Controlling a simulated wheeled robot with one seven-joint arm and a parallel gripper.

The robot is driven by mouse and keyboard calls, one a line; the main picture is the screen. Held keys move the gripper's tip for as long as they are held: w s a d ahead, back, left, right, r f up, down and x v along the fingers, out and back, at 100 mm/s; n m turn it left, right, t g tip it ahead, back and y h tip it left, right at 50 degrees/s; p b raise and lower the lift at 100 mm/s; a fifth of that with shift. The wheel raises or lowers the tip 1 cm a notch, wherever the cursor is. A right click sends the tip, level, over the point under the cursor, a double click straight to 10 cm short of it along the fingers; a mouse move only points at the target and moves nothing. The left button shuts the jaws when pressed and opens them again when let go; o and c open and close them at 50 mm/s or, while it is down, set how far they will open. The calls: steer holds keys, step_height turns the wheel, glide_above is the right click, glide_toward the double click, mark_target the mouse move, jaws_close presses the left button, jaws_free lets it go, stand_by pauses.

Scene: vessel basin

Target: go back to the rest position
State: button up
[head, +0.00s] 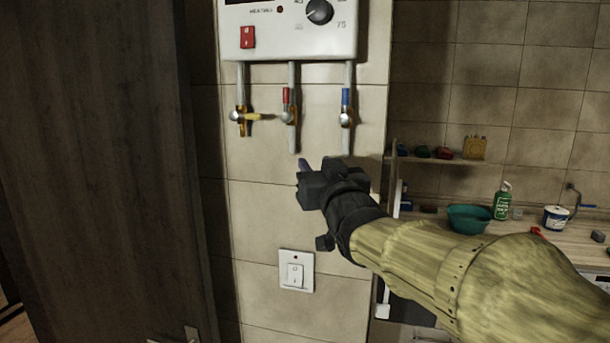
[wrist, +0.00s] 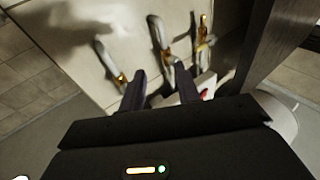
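My gripper (head: 303,172) is raised in front of the tiled wall, a little below the valves of the white water heater (head: 290,45). In the wrist view its two dark fingers (wrist: 161,82) stand apart with nothing visible between them. The gripper is open and appears clear of the pipes. Three pipes run down from the heater, with a left valve (head: 237,115), a red-marked middle valve (head: 289,115) and a blue-marked right valve (head: 346,117). The valves also show in the wrist view, seen upside down. My forearm hides part of the counter.
A dark wooden door or panel (head: 100,150) stands close on the left. A wall switch (head: 295,271) is below my gripper. On the right, the counter (head: 520,232) holds a teal bowl (head: 469,218), a green bottle (head: 502,202) and a white tub (head: 556,217). A small shelf (head: 440,160) is above.

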steer(key=s+d+f+m+g+h, duration=0.15)
steer(key=d+f+g, duration=0.25)
steer(key=f, duration=0.8)
steer(key=s+d+f+m+g+h, duration=0.1)
steer(key=s+d+f+g+h, duration=0.2)
steer(key=f, duration=1)
steer(key=s+d+f+g, duration=0.3)
steer(key=s+f+g, duration=0.1)
steer(key=s+f, duration=0.4)
steer(key=s+d+f+g+h+b, duration=0.1)
steer(key=s+d+f+g, duration=0.1)
steer(key=s+f+g, duration=0.3)
steer(key=s+f, duration=0.3)
steer(key=f, duration=0.1)
steer(key=shift+s+d+f+m+g, duration=0.25)
steer(key=shift+s+d+m+g, duration=0.05)
steer(key=shift+s+d+m, duration=0.1)
steer(key=shift+o, duration=0.2)
